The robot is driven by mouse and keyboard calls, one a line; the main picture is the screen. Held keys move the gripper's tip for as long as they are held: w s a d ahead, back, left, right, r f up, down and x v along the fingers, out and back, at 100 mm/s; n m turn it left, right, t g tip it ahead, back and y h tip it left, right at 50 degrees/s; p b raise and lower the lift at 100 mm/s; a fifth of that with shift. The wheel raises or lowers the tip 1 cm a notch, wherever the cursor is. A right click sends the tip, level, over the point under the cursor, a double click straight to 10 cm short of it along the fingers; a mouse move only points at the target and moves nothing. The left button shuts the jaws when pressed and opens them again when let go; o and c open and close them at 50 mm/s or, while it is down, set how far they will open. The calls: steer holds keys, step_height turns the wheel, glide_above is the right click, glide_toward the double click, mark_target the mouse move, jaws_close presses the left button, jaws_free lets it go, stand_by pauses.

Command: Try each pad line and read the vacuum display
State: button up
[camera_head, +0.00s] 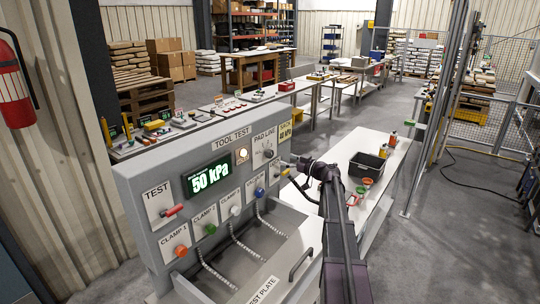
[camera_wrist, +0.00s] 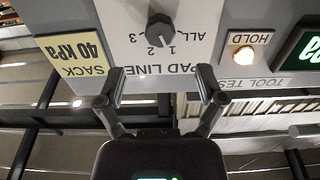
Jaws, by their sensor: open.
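The grey tool test panel (camera_head: 150,185) stands at left in the head view. Its vacuum display (camera_head: 208,176) reads 50 kPa in green. The pad line knob (camera_head: 267,153) is dark; in the wrist view, upside down, the pad line knob (camera_wrist: 160,30) has marks ALL, 1, 2 and 3 around it. I cannot tell surely which mark it points to. The hold lamp (camera_wrist: 243,55) glows. The red test lever (camera_head: 174,210) is at the panel's left. My gripper (camera_wrist: 160,86) is open and empty, facing the panel near the knob.
Clamp knobs, including an orange one (camera_head: 181,250), line the panel's lower part, with hoses below. A white table (camera_head: 345,150) with a dark bin (camera_head: 367,165) and small coloured items stands behind my arm. A fire extinguisher (camera_head: 13,85) hangs at left. Grey floor is open at right.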

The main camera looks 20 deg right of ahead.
mark_target(272, 154)
steer(key=x, duration=0.9)
steer(key=shift+c, duration=0.2)
steer(key=c, duration=1.1)
